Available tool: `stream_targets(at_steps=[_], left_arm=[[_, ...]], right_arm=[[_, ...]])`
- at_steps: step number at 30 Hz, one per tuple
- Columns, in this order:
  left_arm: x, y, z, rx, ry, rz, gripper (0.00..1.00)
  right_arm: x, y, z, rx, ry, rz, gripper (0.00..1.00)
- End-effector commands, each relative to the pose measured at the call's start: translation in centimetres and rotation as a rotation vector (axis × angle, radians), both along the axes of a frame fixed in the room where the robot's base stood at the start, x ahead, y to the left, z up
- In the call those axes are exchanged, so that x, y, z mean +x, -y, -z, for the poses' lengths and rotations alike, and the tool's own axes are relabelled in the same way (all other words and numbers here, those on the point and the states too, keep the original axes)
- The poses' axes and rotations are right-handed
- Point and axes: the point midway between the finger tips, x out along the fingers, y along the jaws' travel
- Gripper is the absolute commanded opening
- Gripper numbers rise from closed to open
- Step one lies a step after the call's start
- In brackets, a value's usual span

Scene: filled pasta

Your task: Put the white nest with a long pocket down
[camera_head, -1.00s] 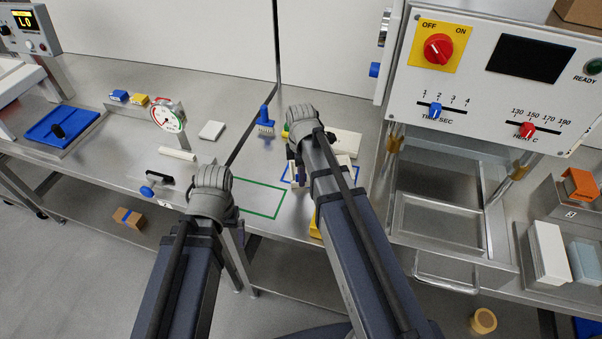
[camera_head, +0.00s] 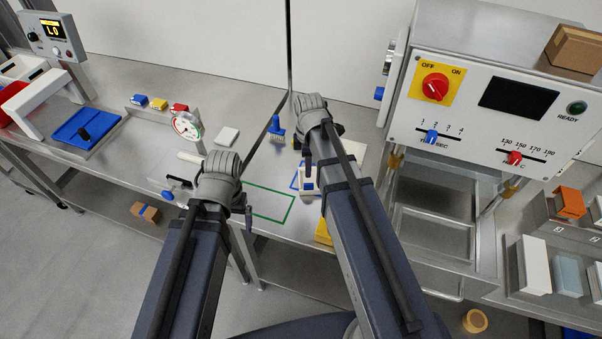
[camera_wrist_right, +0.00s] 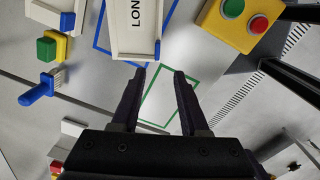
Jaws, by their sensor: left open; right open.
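The white nest (camera_wrist_right: 133,35), with blue corners and a partly visible "LON" label, sits at the blue outline (camera_wrist_right: 103,30) in the right wrist view; its far end is cut off. My right gripper (camera_wrist_right: 158,72) is open and empty, its fingertips just short of the nest's near end. In the head view, part of the nest (camera_head: 307,183) shows beside my right arm, which hides much of it. My left gripper (camera_head: 243,208) is near the green outline (camera_head: 278,208); its fingers are mostly hidden from behind.
A yellow box with red and green buttons (camera_wrist_right: 237,18) stands right of the nest. A blue brush (camera_wrist_right: 38,88) and green-and-yellow blocks (camera_wrist_right: 52,47) lie left. The green outline is empty. The heated press (camera_head: 485,100) stands to the right, a dial gauge (camera_head: 187,126) to the left.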

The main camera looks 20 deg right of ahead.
Motion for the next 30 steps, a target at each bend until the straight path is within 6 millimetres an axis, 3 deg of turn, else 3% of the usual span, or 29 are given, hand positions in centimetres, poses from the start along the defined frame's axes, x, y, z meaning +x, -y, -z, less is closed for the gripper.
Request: stream_targets(at_steps=[9, 15, 21, 30], left_arm=[[0.0, 0.0, 0.0, 0.0, 0.0, 0.0, 0.95], [0.0, 0.0, 0.0, 0.0, 0.0, 0.0, 0.95], [0.0, 0.0, 0.0, 0.0, 0.0, 0.0, 0.95], [0.0, 0.0, 0.0, 0.0, 0.0, 0.0, 0.95]], right_arm=[[-8.1, -7.9, 0.0, -0.043, -0.017, 0.513, 0.44], [-12.5, -11.0, -0.1, -0.076, -0.001, 0.832, 0.44], [-14.3, -12.1, -0.1, -0.091, 0.013, 0.983, 0.44], [-14.3, -12.2, -0.1, -0.091, 0.014, 1.003, 0.44]])
